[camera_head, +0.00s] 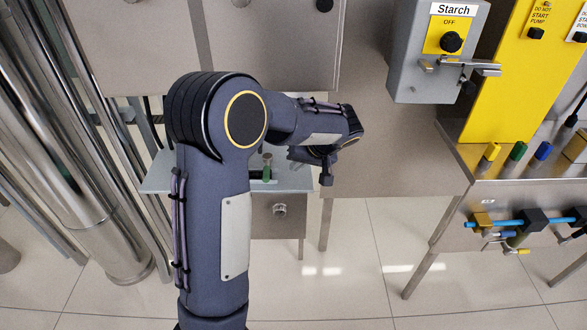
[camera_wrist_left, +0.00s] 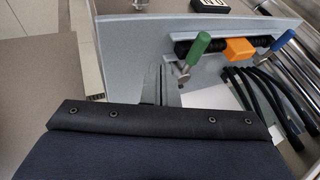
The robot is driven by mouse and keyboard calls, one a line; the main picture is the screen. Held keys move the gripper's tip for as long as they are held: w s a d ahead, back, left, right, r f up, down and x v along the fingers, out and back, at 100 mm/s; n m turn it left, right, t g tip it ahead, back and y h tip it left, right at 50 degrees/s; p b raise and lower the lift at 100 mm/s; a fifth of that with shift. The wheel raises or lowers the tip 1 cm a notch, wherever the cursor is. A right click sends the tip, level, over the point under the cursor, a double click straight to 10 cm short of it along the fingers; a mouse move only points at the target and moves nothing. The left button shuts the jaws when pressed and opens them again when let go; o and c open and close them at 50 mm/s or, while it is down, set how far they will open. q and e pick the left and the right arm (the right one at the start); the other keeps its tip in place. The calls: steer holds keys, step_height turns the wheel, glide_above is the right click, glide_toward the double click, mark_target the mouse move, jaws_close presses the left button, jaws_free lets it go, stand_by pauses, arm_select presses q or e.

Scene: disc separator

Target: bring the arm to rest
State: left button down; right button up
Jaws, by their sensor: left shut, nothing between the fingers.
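My left arm rises from the bottom in the head view and bends at a dark, yellow-ringed elbow, with the forearm reaching right. My left gripper (camera_head: 303,156) is partly hidden below the wrist. In the left wrist view its fingers (camera_wrist_left: 162,84) are together with nothing held. They point toward a grey panel (camera_wrist_left: 130,45) and end close to a green handle (camera_wrist_left: 195,47); I cannot tell whether they touch. The green handle also shows left of the gripper in the head view (camera_head: 267,167). My right gripper is in neither view.
The Starch switch box (camera_head: 437,55) and yellow panel (camera_head: 520,70) stand at the right, above blue piping (camera_head: 510,223). Steel pipes (camera_head: 55,130) run at the left. The left wrist view shows an orange block (camera_wrist_left: 239,49), blue handle (camera_wrist_left: 283,40) and black hoses (camera_wrist_left: 262,95). Tiled floor (camera_head: 350,270) is clear.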

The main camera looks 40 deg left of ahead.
arm_select(q)
steer(key=v, duration=0.7)
steer(key=shift+s+r, duration=0.2)
steer(key=shift+r, duration=0.25)
